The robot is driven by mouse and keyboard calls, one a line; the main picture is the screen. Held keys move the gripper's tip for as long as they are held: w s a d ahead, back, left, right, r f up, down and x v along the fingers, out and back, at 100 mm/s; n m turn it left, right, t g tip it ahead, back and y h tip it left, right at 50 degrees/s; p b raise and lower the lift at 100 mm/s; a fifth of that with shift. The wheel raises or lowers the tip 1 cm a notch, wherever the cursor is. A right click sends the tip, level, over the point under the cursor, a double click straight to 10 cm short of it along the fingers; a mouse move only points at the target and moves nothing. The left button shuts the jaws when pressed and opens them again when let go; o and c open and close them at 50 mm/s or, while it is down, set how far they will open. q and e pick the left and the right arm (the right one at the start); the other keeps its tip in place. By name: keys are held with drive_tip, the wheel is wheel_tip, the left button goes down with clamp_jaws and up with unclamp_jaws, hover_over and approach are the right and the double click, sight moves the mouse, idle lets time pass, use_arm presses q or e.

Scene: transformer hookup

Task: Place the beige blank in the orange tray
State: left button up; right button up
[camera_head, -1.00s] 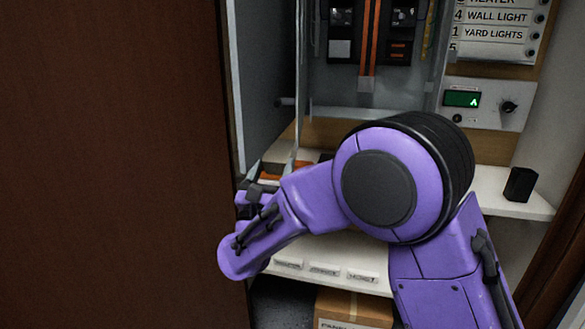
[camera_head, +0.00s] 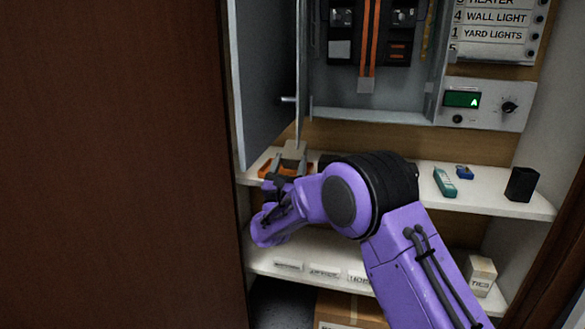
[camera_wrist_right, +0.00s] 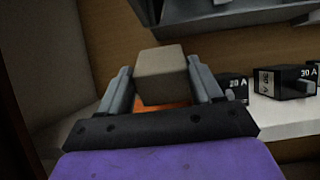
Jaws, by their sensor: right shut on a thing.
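My right gripper (camera_wrist_right: 160,90) is shut on the beige blank (camera_wrist_right: 162,70), a plain block between its two fingers in the right wrist view. In the head view the blank (camera_head: 293,152) shows above the gripper (camera_head: 288,168), over the left end of the shelf. The orange tray (camera_head: 266,169) lies on the shelf there, partly hidden by the gripper and blank. In the wrist view some orange of the tray (camera_wrist_right: 150,105) shows just beneath the blank. I cannot tell whether the blank touches the tray. My left gripper is not in view.
The grey open cabinet door (camera_head: 265,80) hangs close above the tray. Black breakers (camera_wrist_right: 284,82) stand right of the gripper in the wrist view. A teal meter (camera_head: 444,182), a small blue item (camera_head: 464,172) and a black block (camera_head: 521,184) are on the shelf's right.

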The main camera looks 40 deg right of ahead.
sight(292, 166)
drive_tip(key=shift+w+d+g+y+p, duration=0.3)
drive_tip(key=shift+d+g+y+p, duration=0.1)
drive_tip(key=shift+y+p, duration=0.1)
drive_tip(key=y, duration=0.1)
drive_tip(key=g+y+p, duration=0.1)
drive_tip(key=d+g+y, duration=0.1)
drive_tip(key=shift+w+r, duration=0.35)
drive_tip(key=shift+w+f+g, duration=0.2)
drive_tip(key=shift+f+g, duration=0.2)
drive_tip(key=shift+f, duration=0.75)
drive_tip(key=shift+f+b, duration=0.15)
drive_tip(key=shift+b, duration=0.15)
drive_tip(key=o, duration=1.2)
